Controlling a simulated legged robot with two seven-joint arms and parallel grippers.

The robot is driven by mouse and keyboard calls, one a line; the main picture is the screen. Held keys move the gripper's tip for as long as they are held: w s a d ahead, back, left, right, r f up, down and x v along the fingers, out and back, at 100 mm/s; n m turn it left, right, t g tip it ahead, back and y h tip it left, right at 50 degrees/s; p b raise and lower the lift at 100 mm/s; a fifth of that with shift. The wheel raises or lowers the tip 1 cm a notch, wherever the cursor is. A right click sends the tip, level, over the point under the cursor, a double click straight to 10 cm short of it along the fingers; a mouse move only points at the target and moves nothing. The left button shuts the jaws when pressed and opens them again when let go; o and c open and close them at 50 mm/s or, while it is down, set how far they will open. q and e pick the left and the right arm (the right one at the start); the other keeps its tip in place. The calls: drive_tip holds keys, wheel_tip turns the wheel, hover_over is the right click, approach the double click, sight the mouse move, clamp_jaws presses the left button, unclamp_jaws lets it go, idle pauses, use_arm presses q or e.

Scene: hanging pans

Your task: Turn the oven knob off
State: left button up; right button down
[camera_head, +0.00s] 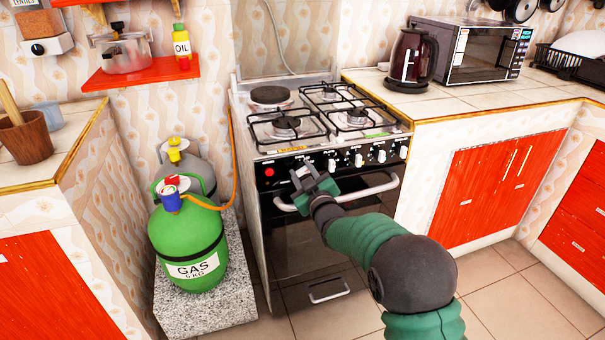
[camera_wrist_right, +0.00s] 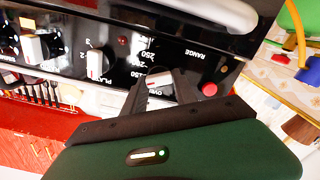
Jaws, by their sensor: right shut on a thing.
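The stove (camera_head: 330,215) has a black front panel with a row of white knobs below its burners. My right gripper (camera_head: 304,174) reaches the left part of this panel from the front. In the right wrist view the oven knob (camera_wrist_right: 159,84), pale and beside a printed temperature scale, sits between the two dark fingers of my right gripper (camera_wrist_right: 160,92). The fingers are shut on it. My left gripper is in neither view.
Other white knobs (camera_head: 358,160) continue to the right, and a red button (camera_head: 269,172) is to the left. The oven handle (camera_head: 368,190) runs below the panel. A green gas bottle (camera_head: 188,245) stands left of the stove. A kettle (camera_head: 411,58) and microwave (camera_head: 480,52) are on the right counter.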

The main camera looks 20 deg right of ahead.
drive_tip(key=n, duration=0.4)
drive_tip(key=f+n+b, duration=0.1)
drive_tip(key=n, duration=0.3)
drive_tip(key=n+b, duration=0.1)
drive_tip(key=n, duration=0.3)
drive_tip(key=shift+a+f, duration=0.15)
drive_tip(key=shift+f, duration=0.05)
drive_tip(key=shift+n+b, duration=0.3)
drive_tip(key=c, duration=1)
unclamp_jaws()
drive_tip(key=shift+r, duration=0.2)
drive_tip(key=shift+r, duration=0.1)
